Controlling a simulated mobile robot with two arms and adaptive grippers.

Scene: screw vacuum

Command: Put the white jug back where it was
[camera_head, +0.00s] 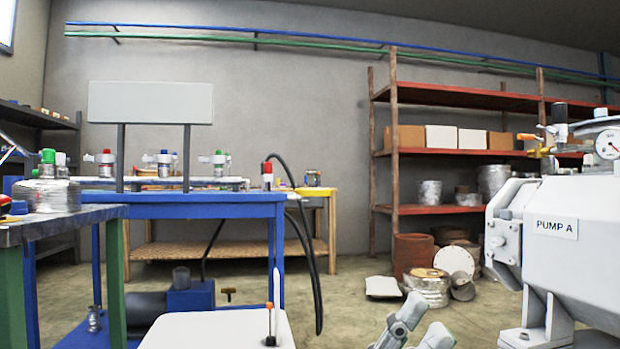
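I cannot make out a white jug in the head view. My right gripper (422,322) shows at the bottom edge, right of centre, with its two grey fingers pointing up and a gap between them. It is open, and I see nothing between the fingers; its lower part is cut off by the frame. My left gripper is not in view.
A large white machine marked PUMP A (558,226) stands close at the right. A blue table (190,211) stands left of centre, and a green-legged bench (62,222) is at the near left. Red shelves (455,155) line the back wall. Open floor (345,318) lies in the middle.

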